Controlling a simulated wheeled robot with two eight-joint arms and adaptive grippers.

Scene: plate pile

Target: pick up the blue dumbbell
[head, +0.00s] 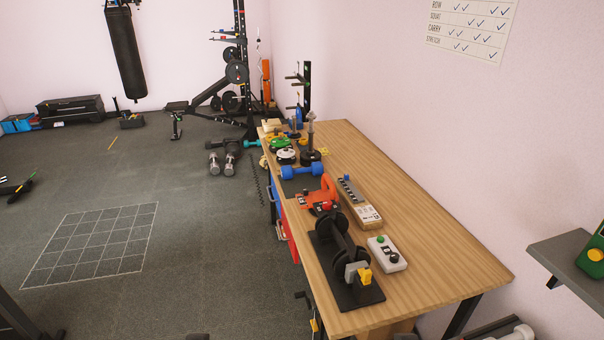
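The blue dumbbell (303,171) lies crosswise on a dark mat near the left edge of the long wooden table (430,252), about halfway along it. Both of its ends show, and nothing covers it. I do not see either of my grippers in the head view.
An orange-red device (319,197) lies just nearer than the dumbbell. Weight plates on a post (310,150) stand just beyond it. A black dumbbell stand (343,248) and a grey button box (387,253) are nearer. The table's right side is mostly clear.

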